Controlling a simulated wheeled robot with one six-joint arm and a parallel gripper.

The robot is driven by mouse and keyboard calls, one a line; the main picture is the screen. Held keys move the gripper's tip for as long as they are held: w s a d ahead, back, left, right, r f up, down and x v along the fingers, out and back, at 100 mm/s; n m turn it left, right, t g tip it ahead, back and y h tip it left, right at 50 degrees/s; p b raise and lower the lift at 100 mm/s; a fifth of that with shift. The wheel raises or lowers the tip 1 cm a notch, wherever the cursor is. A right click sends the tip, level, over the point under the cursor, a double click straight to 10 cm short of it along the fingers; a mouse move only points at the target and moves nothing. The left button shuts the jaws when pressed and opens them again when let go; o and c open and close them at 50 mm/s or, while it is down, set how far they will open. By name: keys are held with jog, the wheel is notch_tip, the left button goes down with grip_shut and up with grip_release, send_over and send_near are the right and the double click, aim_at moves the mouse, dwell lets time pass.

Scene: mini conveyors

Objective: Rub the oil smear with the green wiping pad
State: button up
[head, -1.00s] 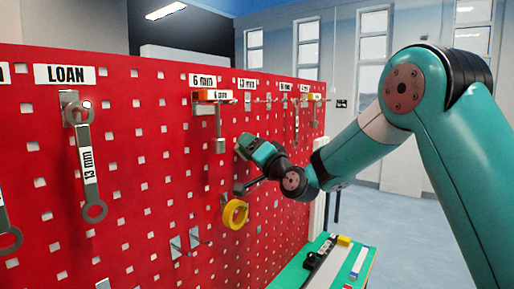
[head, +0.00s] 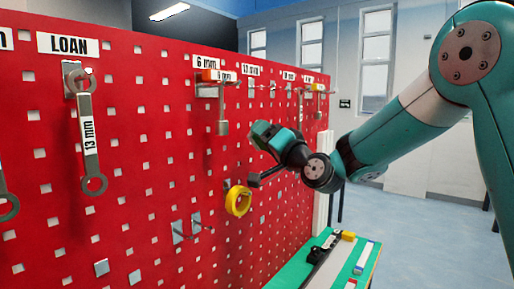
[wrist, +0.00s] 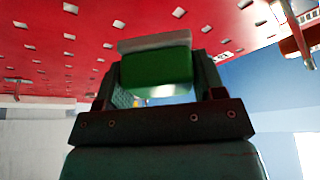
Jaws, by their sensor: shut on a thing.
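The green wiping pad (wrist: 156,68) is between the fingers of my gripper (wrist: 160,85) in the wrist view, with a grey strip along its far edge. My gripper (head: 256,137) is shut on it. In the head view the gripper is in front of the red pegboard (head: 150,170), right of the hanging 6 mm tool and above the yellow ring. The pad is hardly visible there, and I cannot tell whether it touches the board. I cannot pick out the oil smear in either view.
A 13 mm wrench (head: 87,140) hangs under the LOAN label. A 6 mm tool (head: 222,115) and a yellow ring (head: 238,201) hang nearer my gripper. Empty metal hooks (head: 194,226) stick out below. A green bench (head: 290,271) with small items stands at lower right.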

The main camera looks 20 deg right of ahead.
jog(key=shift+s+d, duration=0.35)
jog(key=shift+s, duration=0.15)
jog(key=shift+b, duration=0.3)
jog(key=shift+s+d+b, duration=0.9)
jog(key=shift+s+b, duration=0.2)
jog(key=shift+s, duration=0.1)
jog(key=shift+f, duration=0.1)
